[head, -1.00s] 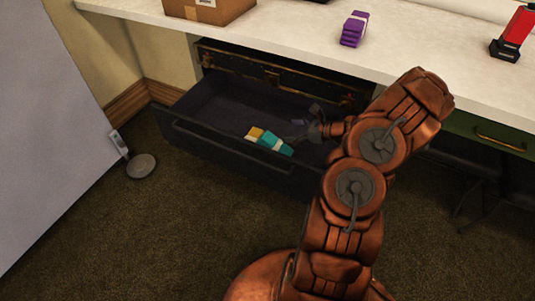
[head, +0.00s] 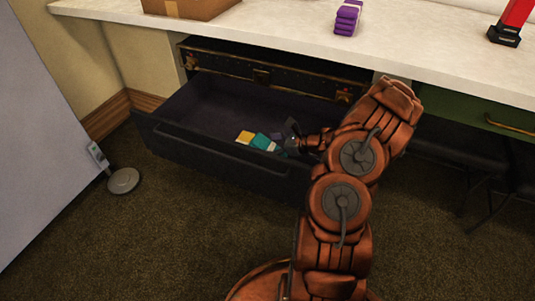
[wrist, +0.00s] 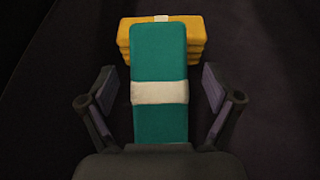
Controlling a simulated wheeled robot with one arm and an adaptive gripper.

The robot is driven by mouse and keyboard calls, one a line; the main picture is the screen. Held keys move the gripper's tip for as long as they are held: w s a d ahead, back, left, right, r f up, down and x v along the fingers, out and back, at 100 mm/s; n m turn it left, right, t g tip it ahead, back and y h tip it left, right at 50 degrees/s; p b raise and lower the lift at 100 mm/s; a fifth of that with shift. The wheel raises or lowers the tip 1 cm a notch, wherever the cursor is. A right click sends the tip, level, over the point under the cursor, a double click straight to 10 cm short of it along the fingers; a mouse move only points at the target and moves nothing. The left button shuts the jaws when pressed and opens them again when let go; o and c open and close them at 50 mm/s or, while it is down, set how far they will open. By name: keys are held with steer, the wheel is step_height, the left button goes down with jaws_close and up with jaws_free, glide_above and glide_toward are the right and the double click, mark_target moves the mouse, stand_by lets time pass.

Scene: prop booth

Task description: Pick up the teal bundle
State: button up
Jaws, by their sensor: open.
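The teal bundle (wrist: 160,55) has a pale band around its middle. It lies in the open dark drawer (head: 195,148), and in the head view the bundle (head: 261,141) is just left of my gripper (head: 288,142). In the wrist view my gripper (wrist: 160,105) is open, with one finger on each side of the teal bundle and a gap on both sides. The near end of the bundle reaches down to the gripper's palm, and I cannot tell whether they touch.
A yellow bundle (wrist: 160,28) lies beyond the teal one, partly behind its far end. The drawer's walls surround both. Above is a white counter (head: 270,35) with a purple bundle (head: 346,18), a cardboard box (head: 190,8) and a red object (head: 512,20).

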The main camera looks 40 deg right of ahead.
mark_target(261, 145)
steer(key=shift+b+x, duration=0.55)
steer(key=shift+x, duration=1.35)
steer(key=shift+c, duration=0.2)
steer(key=shift+r, duration=0.1)
steer(key=c, duration=1.5)
